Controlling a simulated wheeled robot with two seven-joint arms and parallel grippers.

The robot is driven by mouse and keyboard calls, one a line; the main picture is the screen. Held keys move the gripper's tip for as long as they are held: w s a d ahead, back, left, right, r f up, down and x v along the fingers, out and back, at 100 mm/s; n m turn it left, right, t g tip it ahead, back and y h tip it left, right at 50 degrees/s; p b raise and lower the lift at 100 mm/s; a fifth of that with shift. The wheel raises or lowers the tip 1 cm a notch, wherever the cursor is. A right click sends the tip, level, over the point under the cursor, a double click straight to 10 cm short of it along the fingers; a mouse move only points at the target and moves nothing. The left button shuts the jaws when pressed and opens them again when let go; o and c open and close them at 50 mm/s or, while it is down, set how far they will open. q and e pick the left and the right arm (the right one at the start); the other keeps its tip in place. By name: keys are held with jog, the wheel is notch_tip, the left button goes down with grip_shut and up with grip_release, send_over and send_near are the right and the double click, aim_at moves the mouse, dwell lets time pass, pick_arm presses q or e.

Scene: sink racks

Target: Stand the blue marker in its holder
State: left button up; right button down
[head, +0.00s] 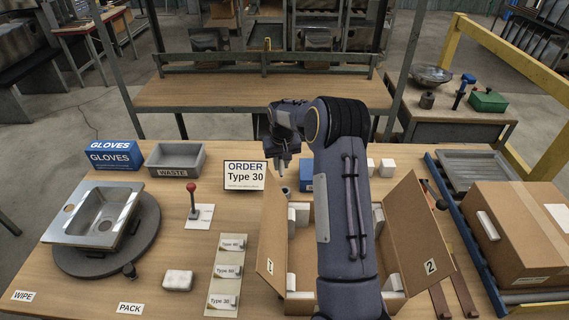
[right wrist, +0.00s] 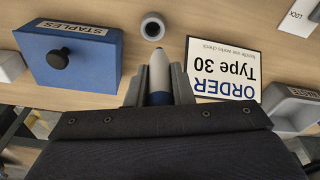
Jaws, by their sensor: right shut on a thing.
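My right gripper (head: 284,156) is shut on the blue marker (right wrist: 158,70), which lies between its two fingers in the right wrist view (right wrist: 158,92). The marker shows a pale grey barrel and a blue part close to the gripper. The holder (right wrist: 153,27), a small round grey cup with a dark opening, stands on the table just beyond the marker's free end, apart from it in the picture. My left gripper is not in view.
The order sign (head: 244,175) stands left of the holder, and a blue staples box (right wrist: 75,62) is on its other side. The grey waste bin (head: 175,160) is farther left. An open carton (head: 272,225) stands in front, partly behind my right arm.

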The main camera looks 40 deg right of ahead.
jog(key=shift+d+f, duration=0.4)
jog(key=shift+d, duration=0.25)
jog(key=shift+s, duration=0.1)
jog(key=shift+f+b, duration=0.45)
jog(key=shift+b, duration=0.05)
jog(key=shift+f+b, duration=1.75)
jog(key=shift+f, duration=0.75)
jog(key=shift+a+f+b, duration=0.1)
jog(key=shift+f+b, duration=1.45)
jog(key=shift+f, duration=0.15)
